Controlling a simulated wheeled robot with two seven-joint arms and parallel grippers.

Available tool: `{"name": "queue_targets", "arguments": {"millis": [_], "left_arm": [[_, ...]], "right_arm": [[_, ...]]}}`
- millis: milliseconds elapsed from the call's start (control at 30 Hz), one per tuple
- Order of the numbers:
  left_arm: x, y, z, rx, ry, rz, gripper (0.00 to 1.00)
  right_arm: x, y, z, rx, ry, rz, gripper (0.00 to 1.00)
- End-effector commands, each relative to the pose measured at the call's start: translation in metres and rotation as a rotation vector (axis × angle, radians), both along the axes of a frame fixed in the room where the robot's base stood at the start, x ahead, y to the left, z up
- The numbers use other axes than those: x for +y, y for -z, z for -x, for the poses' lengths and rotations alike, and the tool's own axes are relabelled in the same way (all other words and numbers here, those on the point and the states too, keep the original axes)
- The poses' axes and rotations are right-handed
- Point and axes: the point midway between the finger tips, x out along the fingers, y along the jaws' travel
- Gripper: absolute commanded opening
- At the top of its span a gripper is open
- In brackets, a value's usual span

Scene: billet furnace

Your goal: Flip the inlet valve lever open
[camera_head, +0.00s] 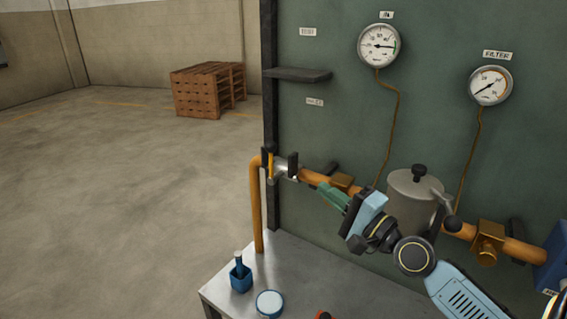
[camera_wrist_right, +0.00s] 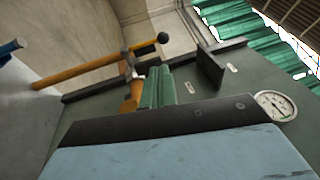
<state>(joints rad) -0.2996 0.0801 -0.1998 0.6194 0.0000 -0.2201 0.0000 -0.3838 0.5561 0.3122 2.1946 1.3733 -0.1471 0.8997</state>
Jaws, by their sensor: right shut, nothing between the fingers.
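The inlet valve (camera_head: 281,170) is a silver fitting on the orange pipe at the panel's left edge, just right of the bend. Dark upright parts show at it, one of them (camera_head: 293,164) on its right side; I cannot tell the lever's exact position in the head view. In the right wrist view a lever with a black ball end (camera_wrist_right: 163,38) sticks out beside the pipe. My right gripper (camera_head: 325,190), with green fingers, is shut and empty, just right of the valve by the pipe. Its fingers (camera_wrist_right: 157,88) appear below the lever in the wrist view; contact is unclear.
A grey filter canister (camera_head: 412,200) with a clamp handle stands behind my right wrist. A dark shelf (camera_head: 298,75) juts from the panel above the valve.

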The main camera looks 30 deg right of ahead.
Motion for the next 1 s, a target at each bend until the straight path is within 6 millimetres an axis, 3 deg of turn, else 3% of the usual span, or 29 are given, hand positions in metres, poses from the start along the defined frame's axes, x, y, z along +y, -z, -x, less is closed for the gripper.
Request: {"name": "queue_targets", "arguments": {"millis": [467,667,1000], "left_arm": [[0.0,-0.004,0.0,0.0,0.0,0.0,0.0],[0.0,-0.018,0.0,0.0,0.0,0.0,0.0],[0.0,-0.038,0.0,0.0,0.0,0.0,0.0]], "right_arm": [[-0.001,-0.005,-0.005,-0.008,0.003,-0.017,0.0],[0.004,-0.013,-0.029,-0.009,0.002,-0.016,0.0],[0.016,-0.023,-0.087,-0.008,0.002,-0.015,0.0]]}}
